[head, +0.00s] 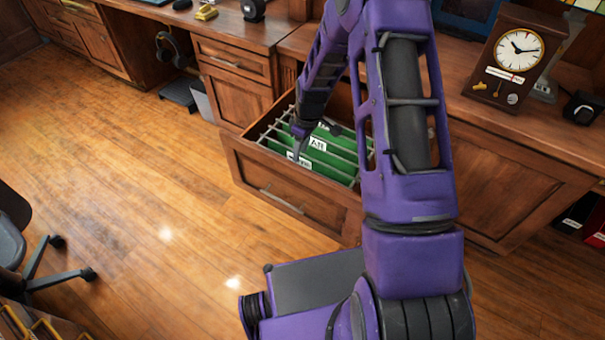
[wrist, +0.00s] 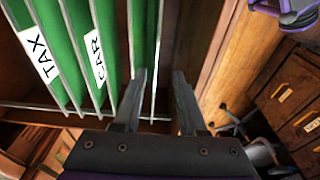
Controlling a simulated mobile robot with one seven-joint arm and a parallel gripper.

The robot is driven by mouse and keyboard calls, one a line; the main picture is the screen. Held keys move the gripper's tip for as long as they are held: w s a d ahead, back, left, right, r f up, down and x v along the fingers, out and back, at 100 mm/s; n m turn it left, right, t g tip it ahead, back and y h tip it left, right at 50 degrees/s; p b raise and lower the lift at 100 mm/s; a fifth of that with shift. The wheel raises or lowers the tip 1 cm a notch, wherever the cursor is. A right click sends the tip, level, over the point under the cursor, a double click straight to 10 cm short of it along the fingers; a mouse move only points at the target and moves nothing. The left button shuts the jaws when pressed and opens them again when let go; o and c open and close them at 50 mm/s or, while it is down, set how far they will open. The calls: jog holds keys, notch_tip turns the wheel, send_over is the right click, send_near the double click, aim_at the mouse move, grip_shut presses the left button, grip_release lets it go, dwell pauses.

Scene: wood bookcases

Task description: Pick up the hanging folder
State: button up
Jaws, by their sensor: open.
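Several green hanging folders (head: 330,156) hang in an open wooden drawer (head: 262,181). White labels mark them; the wrist view shows a folder labelled TAX (wrist: 28,35) and one labelled CAR (wrist: 84,35). Another green folder (wrist: 143,38) hangs at the drawer-front end, its label not readable there. My gripper (wrist: 160,74) is open and points down at this end folder. Its left finger overlaps the folder in the wrist view, and a thin metal edge shows between the fingers. Contact cannot be told. In the head view my gripper (head: 298,149) is over the folders' front end.
Metal rails (head: 276,146) run along the drawer. The desk above holds a wooden clock (head: 516,54). Headphones (head: 171,50) hang at the back left. A chair (head: 30,255) stands at the left. The wood floor (head: 150,190) in front of the drawer is clear.

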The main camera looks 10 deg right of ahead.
aim_at(299, 164)
jog(key=shift+w+a+f+b, duration=0.1)
jog(key=shift+w+f+b, duration=0.1)
jog(key=shift+f, duration=0.65)
jog(key=shift+w+f+b, duration=0.1)
jog(key=shift+w+f, duration=0.05)
jog(key=shift+f, duration=0.7)
jog(key=shift+w+a+f+b, duration=0.1)
jog(key=shift+w+f+b, duration=0.1)
jog(key=shift+f, duration=0.65)
jog(key=shift+f+b, duration=0.25)
jog(key=shift+b, duration=0.05)
jog(key=shift+c, duration=0.2)
grip_shut()
